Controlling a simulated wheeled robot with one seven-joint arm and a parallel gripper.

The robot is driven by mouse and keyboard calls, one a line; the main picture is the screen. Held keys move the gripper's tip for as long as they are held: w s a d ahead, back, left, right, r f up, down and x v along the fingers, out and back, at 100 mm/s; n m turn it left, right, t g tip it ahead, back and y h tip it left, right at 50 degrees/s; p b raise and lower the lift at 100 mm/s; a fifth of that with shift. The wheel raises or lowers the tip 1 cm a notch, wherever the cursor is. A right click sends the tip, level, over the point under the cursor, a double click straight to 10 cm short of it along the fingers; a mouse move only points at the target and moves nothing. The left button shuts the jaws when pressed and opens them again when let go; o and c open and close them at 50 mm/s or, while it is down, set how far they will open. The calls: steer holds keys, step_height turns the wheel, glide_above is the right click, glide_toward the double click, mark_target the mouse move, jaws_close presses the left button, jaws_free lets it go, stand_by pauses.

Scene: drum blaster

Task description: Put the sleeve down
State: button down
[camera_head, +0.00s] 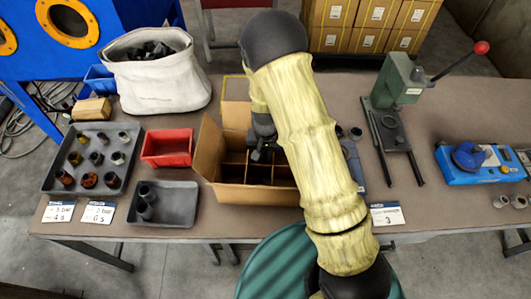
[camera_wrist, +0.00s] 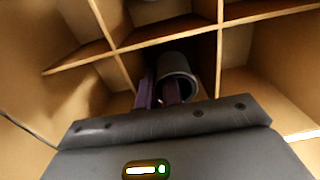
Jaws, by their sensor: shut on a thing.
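The sleeve (camera_wrist: 180,68) is a grey hollow cylinder in the wrist view, standing in one compartment of the divided cardboard box (camera_wrist: 75,54). My gripper (camera_wrist: 159,93) is shut on the sleeve's near wall; one finger appears to be inside its opening and one outside. In the head view my gripper (camera_head: 262,154) is down at the open cardboard box (camera_head: 254,195), among its dividers, and the sleeve is hidden there. I cannot tell whether the sleeve touches the box floor.
A red bin (camera_head: 167,148) and a dark tray (camera_head: 178,204) with dark sleeves stand left of the box. A larger tray (camera_head: 56,183) of sleeves is farther left. A green lever press (camera_head: 396,82) stands to the right. The box's raised flaps and dividers surround my gripper closely.

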steer(key=c, duration=1.8)
jaws_free()
steer(key=shift+c, duration=0.2)
steer(key=shift+r, duration=0.1)
steer(key=shift+r+p, duration=0.55)
steer(key=shift+r, duration=0.15)
step_height(320, 180, up, 12)
steer(key=b, duration=0.1)
steer(key=shift+f, duration=0.15)
